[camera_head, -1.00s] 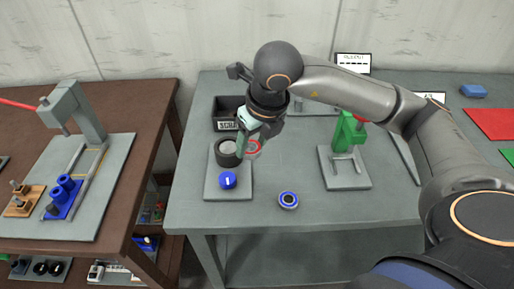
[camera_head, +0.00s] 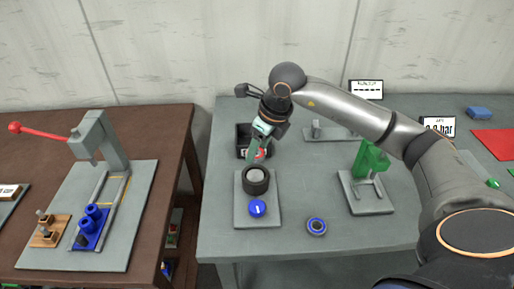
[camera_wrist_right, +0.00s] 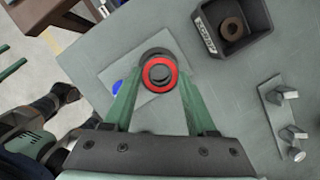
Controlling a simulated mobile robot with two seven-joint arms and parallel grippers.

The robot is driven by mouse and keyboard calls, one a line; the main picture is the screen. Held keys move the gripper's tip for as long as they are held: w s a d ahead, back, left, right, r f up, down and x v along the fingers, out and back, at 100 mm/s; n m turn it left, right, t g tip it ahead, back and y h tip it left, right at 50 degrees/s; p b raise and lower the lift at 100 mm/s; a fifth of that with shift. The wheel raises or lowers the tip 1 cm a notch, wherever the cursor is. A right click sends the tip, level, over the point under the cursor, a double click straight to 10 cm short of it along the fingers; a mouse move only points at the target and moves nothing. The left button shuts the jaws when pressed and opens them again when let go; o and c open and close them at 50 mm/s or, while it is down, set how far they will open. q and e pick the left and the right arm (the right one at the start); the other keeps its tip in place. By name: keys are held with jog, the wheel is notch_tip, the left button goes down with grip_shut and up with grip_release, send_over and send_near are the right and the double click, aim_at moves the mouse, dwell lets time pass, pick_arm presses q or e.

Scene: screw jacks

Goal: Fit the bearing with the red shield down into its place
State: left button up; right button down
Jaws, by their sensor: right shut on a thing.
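My right gripper (camera_head: 254,150) is shut on the bearing with the red shield (camera_head: 261,154), holding it up in the air. In the right wrist view the bearing (camera_wrist_right: 160,73) sits between the two green fingertips, its red ring facing the camera. A black round housing (camera_head: 256,181) with a light grey inside stands on a grey plate (camera_head: 243,216). In the wrist view the housing (camera_wrist_right: 155,53) shows behind the bearing and is partly covered by it; the two look apart. The bearing's far face is hidden. My left gripper is not in view.
A blue knob (camera_head: 257,208) sits on the plate in front of the housing. A blue-ringed bearing (camera_head: 317,226) lies to the right. A black scrap bin (camera_head: 242,138) stands behind; the wrist view shows a brown ring (camera_wrist_right: 231,27) inside it. A green press (camera_head: 370,160) stands right.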

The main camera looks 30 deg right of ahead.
jog(key=b, duration=0.5)
send_over(255, 175)
jog(key=shift+s+d+f, duration=0.1)
jog(key=shift+s+f, duration=0.15)
jog(key=shift+f, duration=1)
jog(key=shift+s+d+f, duration=0.1)
jog(key=shift+s+f, duration=0.1)
jog(key=shift+f, duration=1.05)
jog(key=shift+f, duration=0.2)
jog(key=shift+f+b, duration=0.3)
jog(key=shift+b, duration=0.15)
jog(key=shift+f+b, duration=0.5)
jog(key=shift+f, duration=0.05)
jog(key=shift+c, duration=0.7)
grip_release()
jog(key=shift+r, duration=0.1)
jog(key=v, duration=1.2)
jog(key=shift+s+r, duration=0.1)
jog(key=shift+r, duration=0.1)
